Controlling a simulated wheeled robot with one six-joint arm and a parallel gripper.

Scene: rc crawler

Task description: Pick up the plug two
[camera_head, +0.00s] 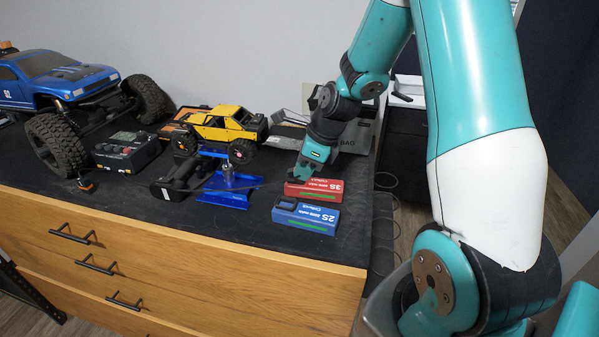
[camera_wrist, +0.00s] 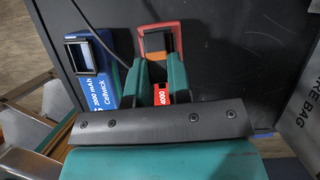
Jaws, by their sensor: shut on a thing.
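A red battery pack marked 3S (camera_head: 322,189) lies on the black bench top, with a blue pack marked 2S (camera_head: 308,219) in front of it. My gripper (camera_head: 300,176) is down at the left end of the red pack. In the wrist view my gripper's two fingers (camera_wrist: 159,64) reach down over the red pack (camera_wrist: 165,96) and are closed on its plug end (camera_wrist: 157,43). I cannot tell which plug is two.
A blue jack stand (camera_head: 232,190), a black handheld tool (camera_head: 178,180) and a charger box (camera_head: 127,152) stand to the left. A yellow crawler (camera_head: 228,127) and a large blue truck (camera_head: 62,82) are behind. A grey bag (camera_wrist: 303,112) is at right in the wrist view.

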